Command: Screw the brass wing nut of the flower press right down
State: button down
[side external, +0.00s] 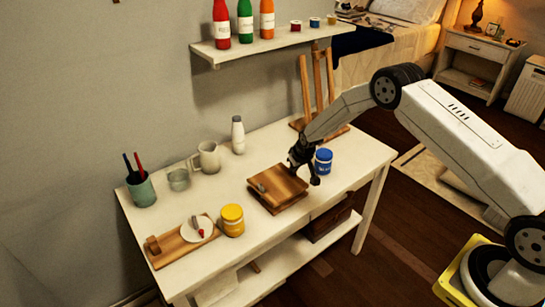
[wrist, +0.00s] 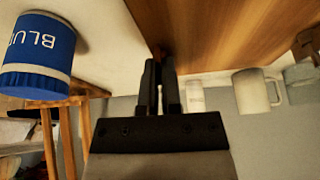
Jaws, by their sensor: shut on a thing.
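The flower press (side external: 277,193), a stack of square wooden boards, lies flat on the white table. Its wood fills the upper right of the wrist view (wrist: 225,32). My gripper (side external: 302,171) points down at the press's back right corner. In the wrist view my gripper's fingers (wrist: 161,66) are close together at the edge of the wood, shut on the brass wing nut (wrist: 158,51). Only a small reddish-brown bit shows at the fingertips; the fingers hide the rest, so its height on the thread cannot be told. A small grey piece (side external: 261,187) shows on the press's left part.
A blue paint jar (side external: 323,162) stands close to the right of my gripper. A yellow jar (side external: 232,220) stands left of the press. A white bottle (side external: 238,135), mug (side external: 208,158) and small easel (side external: 318,92) stand behind. The table's front is clear.

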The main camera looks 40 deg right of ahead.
jog(key=shift+w+a+m+h, duration=0.15)
jog(key=shift+m+h, duration=0.55)
jog(key=shift+m, duration=1.1)
jog(key=shift+a+m+g+h, duration=0.1)
jog(key=shift+m+g+h, duration=0.55)
jog(key=shift+m, duration=1.35)
jog(key=m+g+h, duration=0.1)
jog(key=m, duration=0.3)
jog(key=shift+w+a, duration=0.1)
jog(key=shift+w, duration=0.05)
jog(key=m+g, duration=0.2)
jog(key=m, duration=0.2)
jog(key=shift+w+m, duration=0.1)
jog(key=shift+m, duration=0.2)
jog(key=shift+h, duration=0.25)
jog(key=c, duration=0.8)
grip_release()
jog(key=shift+r, duration=0.1)
